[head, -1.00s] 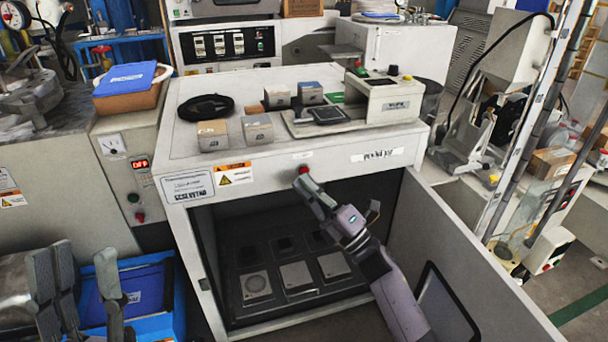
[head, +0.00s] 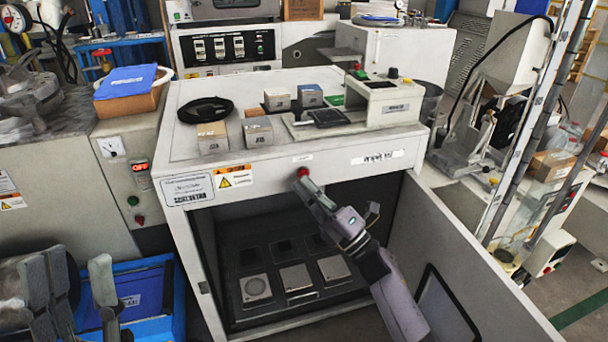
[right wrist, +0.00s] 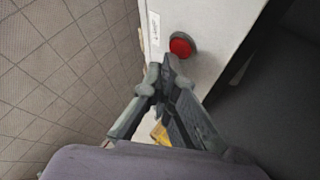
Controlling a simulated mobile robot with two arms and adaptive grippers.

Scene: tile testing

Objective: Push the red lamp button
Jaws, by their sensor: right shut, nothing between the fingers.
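The red lamp button (head: 303,172) sits on the front top panel of the grey cabinet (head: 330,169), above its open compartment. It also shows as a round red disc in the right wrist view (right wrist: 181,45). My right gripper (head: 302,184) is shut and empty, with its fingertips just below the button. In the right wrist view the right gripper's closed tips (right wrist: 160,74) are a little below and left of the button, with a small gap in the picture. My left gripper (head: 76,262) is at the lower left, with its fingers spread apart and nothing seen between them.
The cabinet door (head: 440,250) stands open at the right of my right arm. Several tiles lie inside the compartment. Small boxes, a black coil (head: 204,109) and a testing device (head: 392,103) stand on top. A blue bin (head: 150,300) is beside my left gripper.

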